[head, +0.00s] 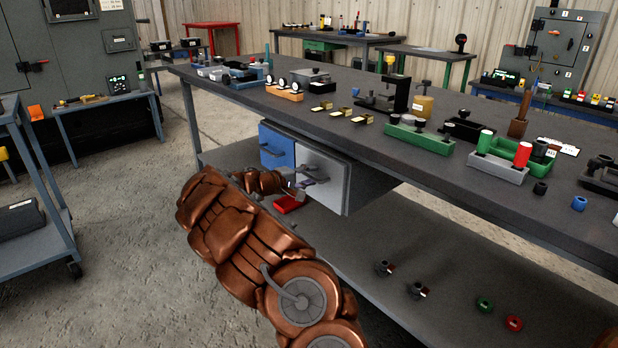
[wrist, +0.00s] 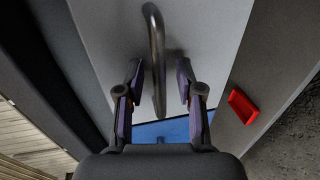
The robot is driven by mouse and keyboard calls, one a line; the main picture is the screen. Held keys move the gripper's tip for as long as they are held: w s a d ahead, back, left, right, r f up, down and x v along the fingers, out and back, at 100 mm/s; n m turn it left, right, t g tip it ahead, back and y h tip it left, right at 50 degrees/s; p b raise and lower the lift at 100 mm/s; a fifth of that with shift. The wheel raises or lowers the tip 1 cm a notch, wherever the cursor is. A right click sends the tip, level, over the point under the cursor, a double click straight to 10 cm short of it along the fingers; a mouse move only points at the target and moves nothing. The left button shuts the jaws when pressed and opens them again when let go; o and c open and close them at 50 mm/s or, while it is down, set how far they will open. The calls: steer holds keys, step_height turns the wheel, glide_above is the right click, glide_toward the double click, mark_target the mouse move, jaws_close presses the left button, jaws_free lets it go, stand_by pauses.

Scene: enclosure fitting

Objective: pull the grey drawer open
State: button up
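The grey drawer (head: 328,190) is the right-hand front in the cabinet under the long workbench; its pale grey front also fills much of the wrist view (wrist: 205,35). Its bar handle (wrist: 154,35) shows clearly in the wrist view. My gripper (head: 308,181) is at the drawer front in the head view, partly hiding the handle there. In the wrist view my gripper (wrist: 160,78) is open, with one finger on each side of the handle's end and a gap on both sides. I cannot tell whether the drawer stands slightly out.
A blue drawer front (head: 276,147) is left of the grey one. A small red tray (head: 289,203) lies below; a red piece also shows in the wrist view (wrist: 242,106). The bench's lower shelf (head: 450,265) holds several small parts. The floor (head: 120,240) at left is clear.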

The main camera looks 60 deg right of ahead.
jaws_close()
stand_by(0.3)
stand_by(0.4)
